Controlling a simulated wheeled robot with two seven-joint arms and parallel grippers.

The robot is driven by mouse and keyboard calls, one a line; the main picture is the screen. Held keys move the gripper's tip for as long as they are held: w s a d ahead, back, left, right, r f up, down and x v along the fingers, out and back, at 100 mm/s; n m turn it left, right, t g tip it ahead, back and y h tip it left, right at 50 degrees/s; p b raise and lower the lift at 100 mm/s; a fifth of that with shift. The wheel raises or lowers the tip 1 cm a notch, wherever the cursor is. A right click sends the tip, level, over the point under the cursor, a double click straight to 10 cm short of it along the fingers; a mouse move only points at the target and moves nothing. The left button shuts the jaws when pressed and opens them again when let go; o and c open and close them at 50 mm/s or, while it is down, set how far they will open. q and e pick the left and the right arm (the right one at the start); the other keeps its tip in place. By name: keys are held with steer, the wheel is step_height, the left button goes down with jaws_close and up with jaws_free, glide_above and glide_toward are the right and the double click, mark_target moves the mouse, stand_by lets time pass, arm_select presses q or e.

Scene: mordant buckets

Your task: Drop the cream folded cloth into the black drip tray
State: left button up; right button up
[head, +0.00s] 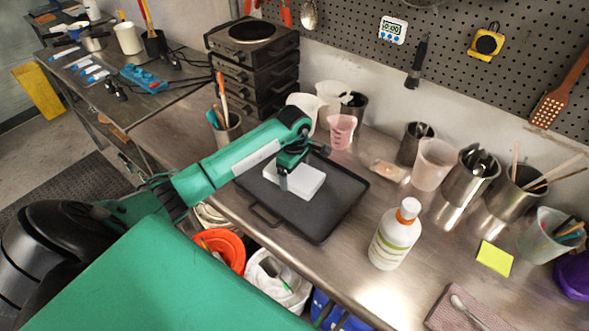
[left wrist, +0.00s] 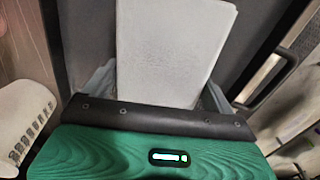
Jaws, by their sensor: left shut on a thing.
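The cream folded cloth (head: 308,180) looks like a pale, flat rectangular block and shows over the black drip tray (head: 322,222). My left gripper (head: 283,184) is shut on the cloth near its left side. In the left wrist view the cloth (left wrist: 172,50) runs out between the two fingers (left wrist: 155,92), with the dark tray (left wrist: 88,30) behind it. I cannot tell whether the cloth touches the tray floor or hangs just above it. My arm hides the tray's far left part. My right gripper is not in view.
Stacked hot plates (head: 252,62) are at the back left. An orange bucket (head: 222,250) sits below the table's front edge.

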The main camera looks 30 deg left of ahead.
arm_select(q)
steer(key=o, duration=0.7)
steer(key=shift+o, duration=0.2)
step_height(320, 180, up, 14)
steer(key=b, duration=0.4)
steer(key=shift+f, duration=0.15)
